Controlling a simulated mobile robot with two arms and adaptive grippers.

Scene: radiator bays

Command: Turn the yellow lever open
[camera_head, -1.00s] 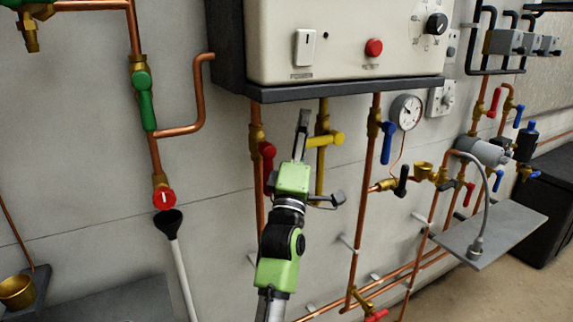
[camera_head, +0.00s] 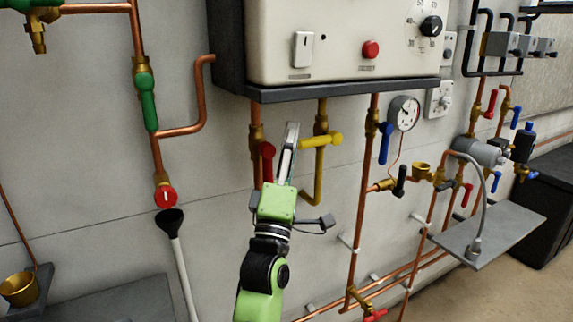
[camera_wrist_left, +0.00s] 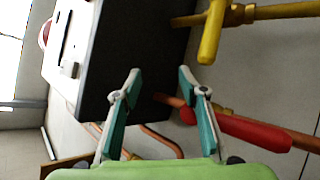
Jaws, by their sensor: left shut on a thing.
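The yellow lever (camera_head: 322,141) sits on a brass valve under the boiler box, on a pipe with a yellow lower part. In the left wrist view the yellow lever (camera_wrist_left: 211,35) is beyond and right of the fingertips. My left gripper (camera_head: 291,127) is just left of the lever, in front of the wall. In the left wrist view my left gripper's fingers (camera_wrist_left: 160,73) stand apart, and I see nothing between them. My right gripper is not in view.
A red lever (camera_head: 267,160) hangs close left of my left gripper; in the wrist view the red lever (camera_wrist_left: 250,132) passes behind the right finger. The boiler box (camera_head: 345,91) is just above. A blue lever (camera_head: 385,145) and a gauge (camera_head: 404,113) are to the right.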

